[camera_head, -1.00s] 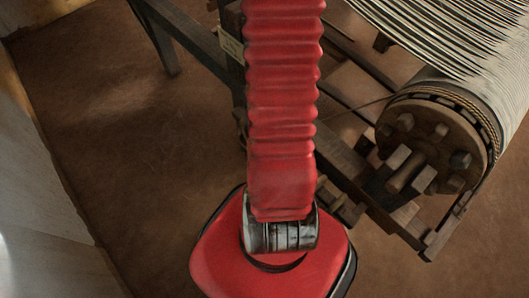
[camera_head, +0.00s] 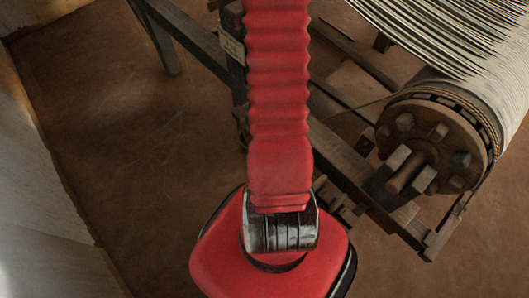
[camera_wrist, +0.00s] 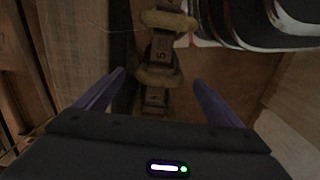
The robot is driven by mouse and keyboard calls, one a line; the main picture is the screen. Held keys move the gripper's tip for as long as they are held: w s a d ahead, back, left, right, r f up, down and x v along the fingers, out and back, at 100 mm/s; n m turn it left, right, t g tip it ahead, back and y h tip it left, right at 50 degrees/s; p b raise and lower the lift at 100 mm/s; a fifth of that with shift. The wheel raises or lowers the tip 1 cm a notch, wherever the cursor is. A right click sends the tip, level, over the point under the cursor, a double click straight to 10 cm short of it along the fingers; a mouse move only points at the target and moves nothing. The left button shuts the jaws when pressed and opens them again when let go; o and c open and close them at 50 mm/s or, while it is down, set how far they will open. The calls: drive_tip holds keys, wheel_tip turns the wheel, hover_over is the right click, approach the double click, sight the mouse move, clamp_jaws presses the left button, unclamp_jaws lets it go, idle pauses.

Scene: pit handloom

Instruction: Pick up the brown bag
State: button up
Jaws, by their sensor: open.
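In the wrist view, my gripper (camera_wrist: 159,80) is open, with its two purple fingers spread apart. Between and beyond the fingers is a dim olive-brown lumpy thing (camera_wrist: 157,77) with dark marks on it, running from the top edge down toward the gripper body. It looks like the brown bag, perhaps more than one stacked in a line, but the picture is too dark to be sure. I see no contact with the fingers.
The wooden loom frame (camera_head: 345,155) stands behind and right of my arm. Its warp roller (camera_head: 430,140) with pale threads is at the right. A pale wall (camera_head: 40,190) runs along the left. The brown floor (camera_head: 130,130) between wall and loom is clear.

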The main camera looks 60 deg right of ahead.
drive_tip(key=shift+f, duration=0.1)
drive_tip(key=shift+w+f, duration=0.15)
drive_tip(key=shift+f, duration=1.1)
drive_tip(key=shift+w+f, duration=0.1)
drive_tip(key=shift+f, duration=1.15)
drive_tip(key=shift+c, duration=0.6)
drive_tip(key=c, duration=1.8)
drive_tip(key=shift+o, duration=0.2)
drive_tip(key=shift+d+r, duration=0.1)
drive_tip(key=shift+r, duration=0.05)
drive_tip(key=shift+r, duration=1.6)
drive_tip(key=shift+w+a, duration=0.1)
drive_tip(key=shift+a, duration=0.2)
drive_tip(key=w+a, duration=0.2)
drive_tip(key=a, duration=0.6)
drive_tip(key=w+a, duration=0.1)
drive_tip(key=a, duration=0.8)
drive_tip(key=shift+w, duration=0.4)
